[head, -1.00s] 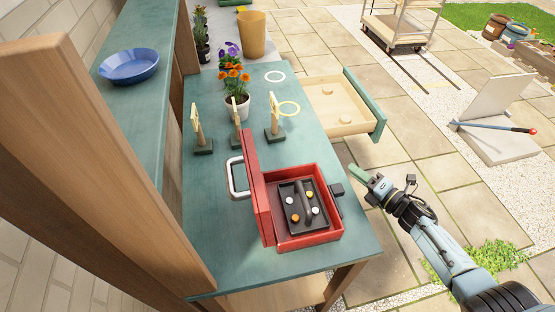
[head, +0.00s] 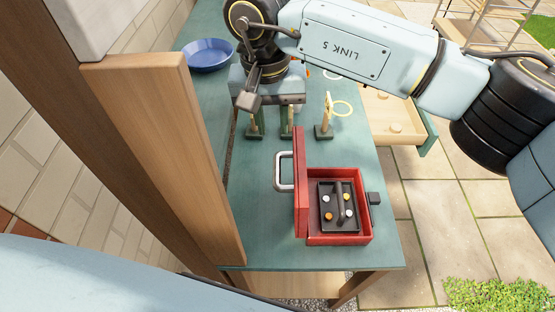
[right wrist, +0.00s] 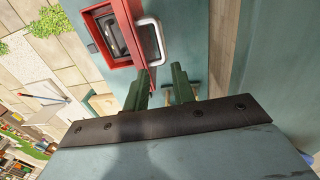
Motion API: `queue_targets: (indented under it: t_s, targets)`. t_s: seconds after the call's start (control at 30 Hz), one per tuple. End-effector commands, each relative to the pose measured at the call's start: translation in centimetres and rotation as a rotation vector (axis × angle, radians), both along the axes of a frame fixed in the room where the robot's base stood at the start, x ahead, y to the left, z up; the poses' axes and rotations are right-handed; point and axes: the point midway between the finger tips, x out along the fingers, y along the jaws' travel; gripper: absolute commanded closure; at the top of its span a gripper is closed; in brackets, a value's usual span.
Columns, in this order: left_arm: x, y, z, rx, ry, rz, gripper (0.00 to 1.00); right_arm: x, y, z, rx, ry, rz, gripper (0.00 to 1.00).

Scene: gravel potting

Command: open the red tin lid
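The red tin (head: 341,239) stands on the green worktop. Its red lid (head: 301,190) stands up at the tin's left side, hinged open, and the inside shows. A metal handle (head: 284,172) sticks out from the lid's outer face. A black tray (head: 325,211) with a bar and several small round pieces lies in the tin. My right gripper (right wrist: 161,85) is empty, its two green fingers apart, above the worktop behind the tin in the head view. The handle also shows in the right wrist view (right wrist: 151,38), just beyond the fingertips and not between them. My left gripper is not in view.
Small stands (head: 324,131) with yellow-topped posts are close below my right gripper. A wooden drawer (head: 405,137) is open at the right. The worktop in front of the tin is clear.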

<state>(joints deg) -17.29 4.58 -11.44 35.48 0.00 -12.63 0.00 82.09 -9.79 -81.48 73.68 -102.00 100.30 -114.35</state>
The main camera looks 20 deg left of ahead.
Motion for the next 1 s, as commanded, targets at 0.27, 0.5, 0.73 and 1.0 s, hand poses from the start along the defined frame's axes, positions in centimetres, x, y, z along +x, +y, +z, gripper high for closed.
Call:
queue_targets:
  t_s: [0.27, 0.5, 0.73, 1.0]
  targets:
    - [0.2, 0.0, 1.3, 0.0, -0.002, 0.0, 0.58, -0.1, -0.3, -5.1, 0.0, 0.009, -0.004, 0.75]
    - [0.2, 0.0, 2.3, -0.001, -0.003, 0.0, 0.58, 0.0, -0.6, -9.8, 0.002, 0.008, -0.005, 0.75]
    - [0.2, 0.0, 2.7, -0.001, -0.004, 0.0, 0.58, 0.1, -0.6, -12.3, 0.005, 0.006, -0.005, 0.75]
    - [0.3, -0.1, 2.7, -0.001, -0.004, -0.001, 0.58, 0.2, -0.7, -12.8, 0.005, 0.004, -0.004, 0.75]
